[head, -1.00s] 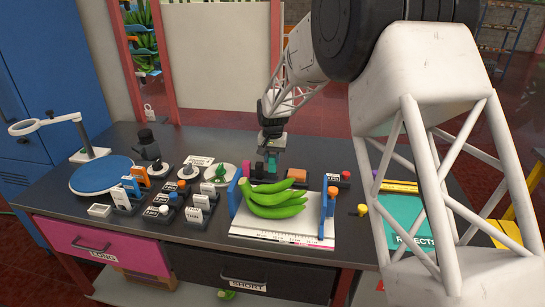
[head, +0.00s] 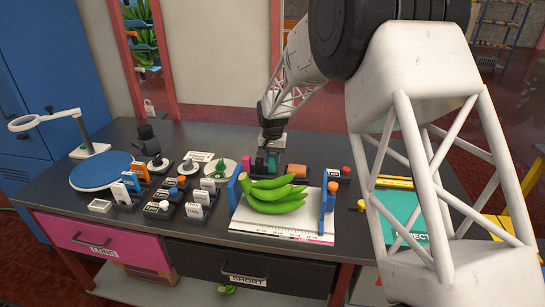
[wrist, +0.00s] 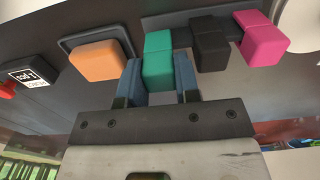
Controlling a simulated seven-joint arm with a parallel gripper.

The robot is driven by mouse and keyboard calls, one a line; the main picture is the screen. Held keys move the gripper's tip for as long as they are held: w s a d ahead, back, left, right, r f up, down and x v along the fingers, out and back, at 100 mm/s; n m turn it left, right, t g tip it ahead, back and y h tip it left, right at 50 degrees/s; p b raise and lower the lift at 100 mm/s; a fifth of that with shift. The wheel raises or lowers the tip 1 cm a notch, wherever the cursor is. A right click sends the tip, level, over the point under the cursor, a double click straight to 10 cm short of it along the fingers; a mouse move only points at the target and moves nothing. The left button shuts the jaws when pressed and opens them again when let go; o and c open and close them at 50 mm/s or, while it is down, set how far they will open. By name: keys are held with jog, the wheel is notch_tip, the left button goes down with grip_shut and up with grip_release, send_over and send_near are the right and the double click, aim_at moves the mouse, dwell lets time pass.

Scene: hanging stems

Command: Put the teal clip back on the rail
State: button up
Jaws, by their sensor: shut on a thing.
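My gripper (wrist: 160,82) is shut on the teal clip (wrist: 158,60), with one blue finger on each side of it. In the wrist view the clip lines up beside a black clip (wrist: 210,45) and a magenta clip (wrist: 262,38). A dark rail (wrist: 182,37) shows between the teal and black clips. I cannot tell whether the teal clip is seated on it. In the head view my gripper (head: 270,158) points down behind the green bananas (head: 275,195), and the magenta clip (head: 247,162) shows at its left.
An orange block (wrist: 97,60) on a dark base stands close to the gripper, and a red-knobbed block (head: 343,173) stands farther right. The measuring tray with blue uprights (head: 275,228) lies in front. Several labelled holders crowd the left. A blue round mat (head: 100,172) lies far left.

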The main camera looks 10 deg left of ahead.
jog(key=shift+f, duration=0.8)
jog(key=o, duration=1)
jog(key=shift+c, duration=0.2)
jog(key=shift+r, duration=3.9)
